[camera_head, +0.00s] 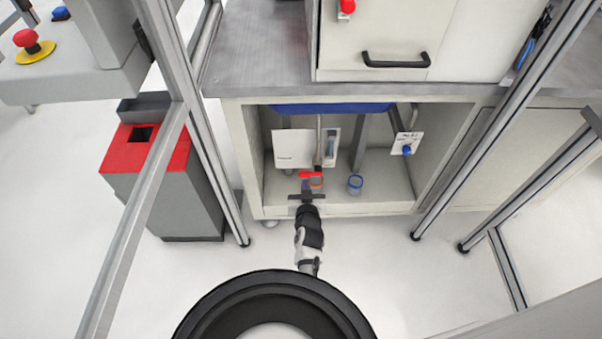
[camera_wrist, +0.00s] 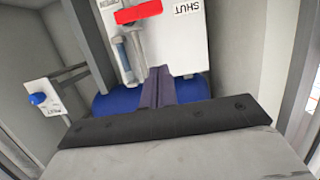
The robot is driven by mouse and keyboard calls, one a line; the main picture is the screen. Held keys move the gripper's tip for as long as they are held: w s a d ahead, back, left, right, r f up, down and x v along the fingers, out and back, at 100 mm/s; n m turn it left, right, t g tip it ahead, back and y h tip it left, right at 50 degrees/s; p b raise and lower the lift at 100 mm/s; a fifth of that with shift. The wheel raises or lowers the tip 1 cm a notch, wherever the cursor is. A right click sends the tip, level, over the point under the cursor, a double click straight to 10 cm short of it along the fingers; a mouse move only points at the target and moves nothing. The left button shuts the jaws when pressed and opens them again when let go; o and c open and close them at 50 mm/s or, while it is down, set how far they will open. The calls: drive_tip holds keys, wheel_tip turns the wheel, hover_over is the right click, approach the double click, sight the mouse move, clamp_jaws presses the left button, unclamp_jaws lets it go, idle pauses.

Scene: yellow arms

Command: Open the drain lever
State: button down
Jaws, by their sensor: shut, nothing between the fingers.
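The red drain lever (camera_head: 311,174) sits at the lower end of a grey vertical pipe (camera_head: 319,140) inside the open cabinet under the bench. In the wrist view the lever (camera_wrist: 138,12) lies crosswise at the top edge, in front of a white panel with a label reading SHUT (camera_wrist: 188,7) and a second label partly cut off. My gripper (camera_head: 306,185) is at the cabinet's front, just below the lever in the picture. In the wrist view its dark fingers (camera_wrist: 159,72) are together, empty and apart from the lever.
A blue tank (camera_head: 332,107) hangs under the cabinet top. A clear blue-rimmed cup (camera_head: 355,184) stands on the cabinet floor, right of the lever. A labelled card with a blue knob (camera_head: 406,144) is at right. Metal frame posts (camera_head: 221,177) flank the cabinet; floor between is clear.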

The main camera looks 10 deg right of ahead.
drive_tip(key=b, duration=0.3)
hover_over(304, 175)
drive_tip(key=s, duration=0.1)
wheel_tip(304, 175, down, 2)
drive_tip(key=f+b, duration=0.2)
drive_tip(key=f, duration=0.1)
drive_tip(key=shift+s+a, duration=0.2)
drive_tip(key=shift+s, duration=0.1)
drive_tip(key=shift+f+b, duration=0.3)
drive_tip(key=shift+f, duration=0.3)
